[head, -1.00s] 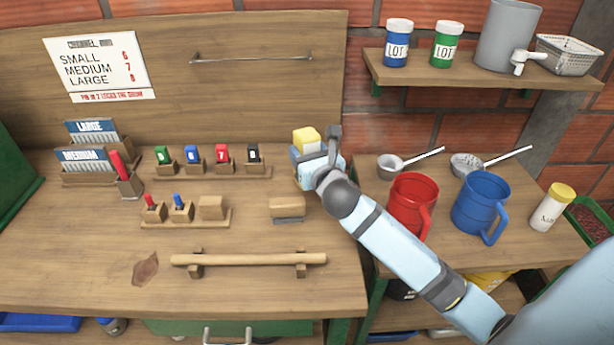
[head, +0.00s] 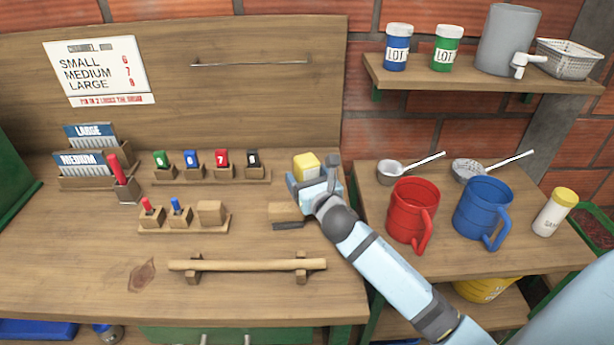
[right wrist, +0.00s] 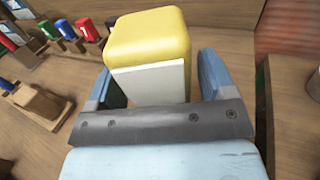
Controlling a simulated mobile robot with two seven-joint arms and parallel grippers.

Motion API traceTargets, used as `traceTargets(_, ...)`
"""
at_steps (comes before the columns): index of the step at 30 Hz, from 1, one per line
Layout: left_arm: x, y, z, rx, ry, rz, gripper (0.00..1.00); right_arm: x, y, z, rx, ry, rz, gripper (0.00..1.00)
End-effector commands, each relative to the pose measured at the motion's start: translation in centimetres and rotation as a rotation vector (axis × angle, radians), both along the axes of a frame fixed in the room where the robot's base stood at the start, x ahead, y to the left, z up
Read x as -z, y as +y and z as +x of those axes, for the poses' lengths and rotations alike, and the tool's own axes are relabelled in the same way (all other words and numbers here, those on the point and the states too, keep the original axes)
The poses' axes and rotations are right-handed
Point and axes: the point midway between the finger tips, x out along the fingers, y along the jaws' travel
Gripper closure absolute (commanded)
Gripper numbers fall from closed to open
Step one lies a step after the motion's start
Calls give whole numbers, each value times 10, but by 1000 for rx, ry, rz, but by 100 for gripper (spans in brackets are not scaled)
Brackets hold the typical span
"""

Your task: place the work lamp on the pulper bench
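The work lamp, a yellow block (head: 306,167) with a pale face, is at the right end of the wooden pulper bench (head: 90,235). It appears upright on the bench top, though its base is hidden by my gripper. My right gripper (head: 314,180) is low at the lamp, with its fingers on either side. In the right wrist view, the lamp (right wrist: 150,55) stands between and beyond the spread fingers (right wrist: 157,85). A gap shows on its right side; the left finger is close to it. My left gripper is not in view.
A wooden-backed brush (head: 284,212) lies just in front of the gripper. A row of coloured tags (head: 205,165) stands to the left. A wooden bar (head: 248,265) lies along the front. Red (head: 410,210) and blue (head: 482,208) jugs stand on the right-hand table.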

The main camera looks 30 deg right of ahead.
Motion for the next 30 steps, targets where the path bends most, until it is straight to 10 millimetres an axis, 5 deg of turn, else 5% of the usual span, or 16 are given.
traceTargets(11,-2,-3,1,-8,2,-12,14,-3,0,-3,0,1,2,21)
traceTargets(24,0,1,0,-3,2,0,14,-2,14,-88,-1,2,1,21)
traceTargets(30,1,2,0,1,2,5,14,-3,18,-113,0,1,1,21)
